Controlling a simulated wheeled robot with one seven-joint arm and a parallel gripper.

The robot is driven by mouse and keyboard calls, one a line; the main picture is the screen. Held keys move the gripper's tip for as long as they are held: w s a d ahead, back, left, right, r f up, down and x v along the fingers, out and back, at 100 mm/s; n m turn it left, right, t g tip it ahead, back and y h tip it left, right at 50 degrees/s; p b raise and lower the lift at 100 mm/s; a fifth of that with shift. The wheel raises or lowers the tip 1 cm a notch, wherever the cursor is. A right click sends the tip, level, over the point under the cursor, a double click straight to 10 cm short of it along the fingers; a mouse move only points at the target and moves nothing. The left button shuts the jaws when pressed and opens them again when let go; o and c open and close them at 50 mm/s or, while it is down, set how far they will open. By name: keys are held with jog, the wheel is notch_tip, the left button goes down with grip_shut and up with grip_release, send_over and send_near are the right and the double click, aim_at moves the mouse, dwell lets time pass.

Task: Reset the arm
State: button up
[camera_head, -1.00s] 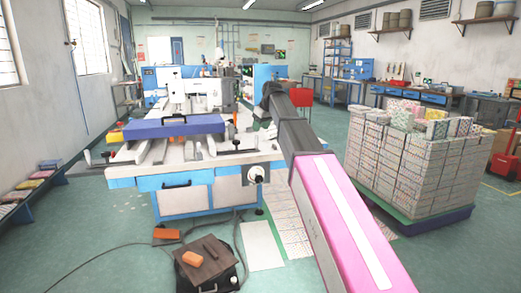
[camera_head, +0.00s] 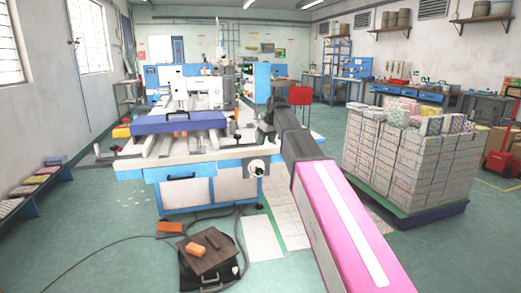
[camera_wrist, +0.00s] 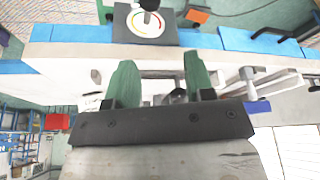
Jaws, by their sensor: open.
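A blue-topped bar (camera_head: 180,122) lies across the front of the machine.
A stack of printed sheets (camera_head: 400,160) stands on a pallet (camera_head: 432,218) at right. A black box with a brown lid (camera_head: 208,260) and an orange block (camera_head: 196,249) sits on the floor in front. A red box (camera_head: 299,93) stands behind the arm.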

jog(key=s+d+f+m, duration=0.1)
jog(key=s+d+f, duration=0.25)
jog(key=f, duration=0.45)
jog(key=s+d+f+m+g+h, duration=0.1)
jog(key=s+d+f+m, duration=0.15)
jog(key=s+f, duration=0.35)
jog(key=s+d+f+m, duration=0.1)
jog(key=s+d+f, duration=0.2)
jog(key=f, duration=0.6)
jog(key=s+d+f+m+g, duration=0.1)
jog(key=s+d+f, duration=0.2)
jog(key=s+f, duration=0.4)
jog(key=s+d+f+m+g+h, duration=0.1)
jog(key=s+d+f, duration=0.3)
jog(key=s+f, duration=0.4)
jog(key=s+m, duration=0.1)
jog(key=s, duration=0.2)
jog(key=shift+d+f+h, duration=0.15)
jog(key=shift+d+h, duration=0.05)
jog(key=shift+h, duration=0.1)
